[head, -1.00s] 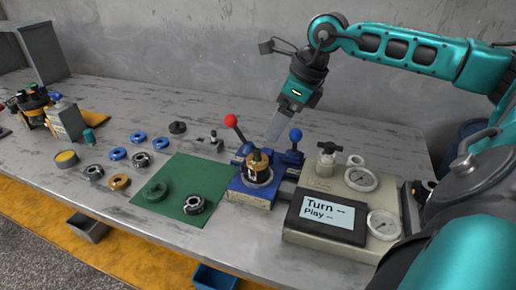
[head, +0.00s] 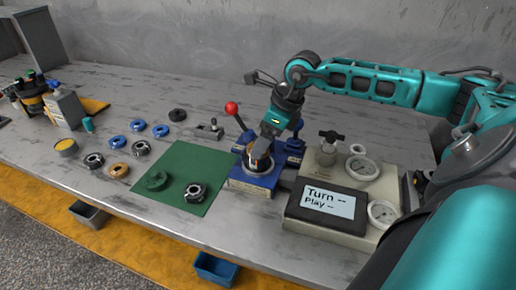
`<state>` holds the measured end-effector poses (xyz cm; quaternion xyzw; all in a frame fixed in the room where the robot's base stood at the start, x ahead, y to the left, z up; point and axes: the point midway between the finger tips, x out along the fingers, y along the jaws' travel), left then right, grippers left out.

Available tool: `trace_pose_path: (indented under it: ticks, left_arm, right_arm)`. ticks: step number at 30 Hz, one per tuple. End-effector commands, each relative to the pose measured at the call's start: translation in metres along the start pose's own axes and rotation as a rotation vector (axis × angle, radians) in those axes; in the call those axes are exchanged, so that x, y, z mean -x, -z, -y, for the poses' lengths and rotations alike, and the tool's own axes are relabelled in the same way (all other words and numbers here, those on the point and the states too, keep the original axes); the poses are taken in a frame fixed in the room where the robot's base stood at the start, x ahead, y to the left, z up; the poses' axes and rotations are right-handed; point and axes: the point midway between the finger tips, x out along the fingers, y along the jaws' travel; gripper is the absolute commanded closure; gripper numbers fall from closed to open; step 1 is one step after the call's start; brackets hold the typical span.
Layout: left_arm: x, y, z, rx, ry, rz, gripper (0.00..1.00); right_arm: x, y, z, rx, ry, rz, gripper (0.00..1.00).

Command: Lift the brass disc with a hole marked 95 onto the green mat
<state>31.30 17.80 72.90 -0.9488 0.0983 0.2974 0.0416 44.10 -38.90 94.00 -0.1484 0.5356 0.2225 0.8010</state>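A brass disc (head: 118,170) lies flat on the grey table, just left of the green mat (head: 186,165); any 95 on it is too small to read. A second brass-coloured part (head: 258,164) sits in the blue fixture (head: 252,181) right of the mat, largely hidden by my gripper. My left gripper is not in view.
A red-knobbed lever (head: 232,108) rises behind the fixture. A gauge box with a screen (head: 327,203) stands to its right. Several blue rings and dark rings (head: 94,160) lie left of the mat. The mat's middle is clear.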

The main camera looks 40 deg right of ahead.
Motion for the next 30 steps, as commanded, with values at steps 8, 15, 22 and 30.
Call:
trace_pose_path:
  ticks: [8, 15, 22, 30]
  left_arm:
    - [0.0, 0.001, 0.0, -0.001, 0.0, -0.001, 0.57]
    - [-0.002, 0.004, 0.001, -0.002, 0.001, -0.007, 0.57]
    - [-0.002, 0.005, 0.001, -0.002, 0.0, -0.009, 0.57]
    - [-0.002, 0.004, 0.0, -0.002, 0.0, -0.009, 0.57]
  right_arm:
    - [-0.021, 0.0, 0.0, 0.0, 0.0, 0.0, 0.15]
    - [-0.02, 0.0, 0.0, 0.0, 0.001, 0.001, 0.24]
    - [-0.02, 0.0, 0.0, 0.0, 0.001, 0.001, 0.46]
    - [-0.02, 0.0, 0.0, 0.0, 0.001, 0.001, 0.72]
